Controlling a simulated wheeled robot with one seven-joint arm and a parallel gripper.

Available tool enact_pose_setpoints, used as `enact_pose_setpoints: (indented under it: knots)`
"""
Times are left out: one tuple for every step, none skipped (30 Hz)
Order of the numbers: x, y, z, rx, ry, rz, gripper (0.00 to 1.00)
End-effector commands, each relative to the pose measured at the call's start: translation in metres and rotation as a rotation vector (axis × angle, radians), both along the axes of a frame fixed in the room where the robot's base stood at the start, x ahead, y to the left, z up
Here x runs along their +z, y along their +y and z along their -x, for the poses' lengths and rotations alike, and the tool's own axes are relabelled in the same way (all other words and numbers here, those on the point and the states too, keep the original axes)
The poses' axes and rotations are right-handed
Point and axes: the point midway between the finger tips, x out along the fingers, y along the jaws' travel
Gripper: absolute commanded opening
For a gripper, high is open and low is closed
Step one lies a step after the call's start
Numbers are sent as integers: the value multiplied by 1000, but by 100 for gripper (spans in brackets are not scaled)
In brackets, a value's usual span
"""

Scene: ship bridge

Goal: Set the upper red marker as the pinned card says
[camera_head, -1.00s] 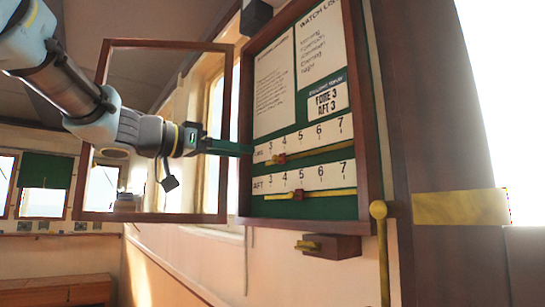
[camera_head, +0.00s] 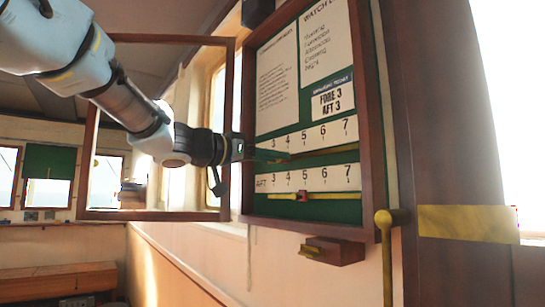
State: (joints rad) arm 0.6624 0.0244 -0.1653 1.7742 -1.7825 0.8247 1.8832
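The pinned card (camera_head: 331,101) reads FORE 3, AFT 3. It is inside the open glazed case, under the watch list. The upper scale strip (camera_head: 335,134) runs from 3 to 7, with a brass rail (camera_head: 330,152) below it. My gripper (camera_head: 287,156) reaches in from the left, its green fingers over the left part of this rail, near 3 and 4. The upper red marker is hidden behind the fingers. I cannot tell whether they touch or hold it. The lower red marker (camera_head: 303,196) sits on the AFT rail (camera_head: 335,196), near 5.
The case's glazed door (camera_head: 230,130) stands swung open to the left, with my arm in front of it. The case frame (camera_head: 372,130) edges the right side. A small wooden block with a brass latch (camera_head: 333,250) is below. A brass-knobbed rod (camera_head: 384,222) stands at right.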

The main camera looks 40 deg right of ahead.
Motion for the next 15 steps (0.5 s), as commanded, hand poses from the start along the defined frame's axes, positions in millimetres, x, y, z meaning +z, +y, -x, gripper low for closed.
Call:
enact_pose_setpoints:
  knots:
    - [0, 0, 0, 0, 0, 0, 38]
    - [0, 0, 0, 0, 0, 0, 34]
    - [0, 0, 0, 0, 0, 0, 30]
    - [0, 0, 0, 0, 0, 0, 26]
    - [0, 0, 0, 0, 0, 0, 23]
    - [0, 0, 0, 0, 0, 0, 18]
    - [0, 0, 0, 0, 0, 0, 15]
    - [0, 0, 0, 0, 0, 0, 12]
    - [0, 0, 0, 0, 0, 0, 7]
    - [0, 0, 0, 0, 0, 0, 4]
    - [0, 0, 0, 0, 0, 0, 0]
    - [0, 0, 0, 0, 0, 0, 0]
    - [0, 0, 0, 0, 0, 0, 0]
    - [0, 0, 0, 0, 0, 0, 0]
    - [0, 0, 0, 0, 0, 0, 0]
